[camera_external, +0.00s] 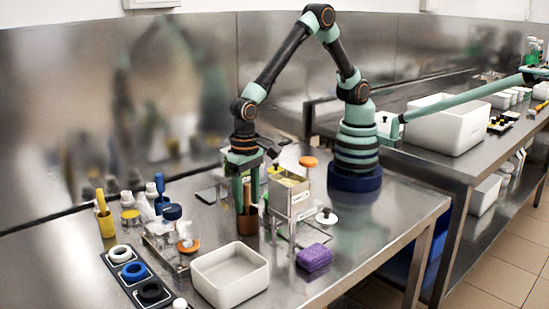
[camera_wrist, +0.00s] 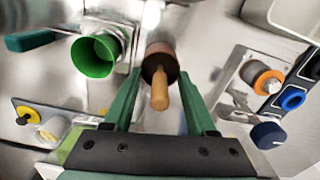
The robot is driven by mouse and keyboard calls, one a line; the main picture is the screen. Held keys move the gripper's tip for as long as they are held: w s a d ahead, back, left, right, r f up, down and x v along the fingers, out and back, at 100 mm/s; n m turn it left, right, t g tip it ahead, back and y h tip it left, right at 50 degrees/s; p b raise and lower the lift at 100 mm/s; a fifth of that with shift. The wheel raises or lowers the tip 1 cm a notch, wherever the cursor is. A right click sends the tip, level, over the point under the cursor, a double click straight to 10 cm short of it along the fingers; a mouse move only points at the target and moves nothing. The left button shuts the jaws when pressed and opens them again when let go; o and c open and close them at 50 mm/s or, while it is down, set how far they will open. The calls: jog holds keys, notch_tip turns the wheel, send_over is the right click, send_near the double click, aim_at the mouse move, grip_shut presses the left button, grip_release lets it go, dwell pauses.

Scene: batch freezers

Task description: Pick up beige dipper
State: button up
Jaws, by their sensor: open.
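A beige dipper handle (camera_wrist: 160,92) stands up out of a brown cup (camera_wrist: 158,62) in the wrist view. In the external view the brown cup (camera_external: 247,224) stands on the steel table, with the handle (camera_external: 247,197) above it. My gripper (camera_external: 246,188) points down over the cup. Its two green fingers are open, one on each side of the handle, in the wrist view (camera_wrist: 160,84). I see no clear contact between the fingers and the handle. The dipper's lower end is hidden inside the cup.
A metal container (camera_external: 291,198) stands close right of the cup. A white bin (camera_external: 230,277), a purple sponge (camera_external: 314,257) and a tray of rings (camera_external: 134,272) are in front. A green cup (camera_wrist: 95,57) is near my left finger.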

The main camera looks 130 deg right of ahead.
grip_shut()
jog(key=shift+r, duration=0.1)
notch_tip(320, 180, up, 20)
dwell(0.7)
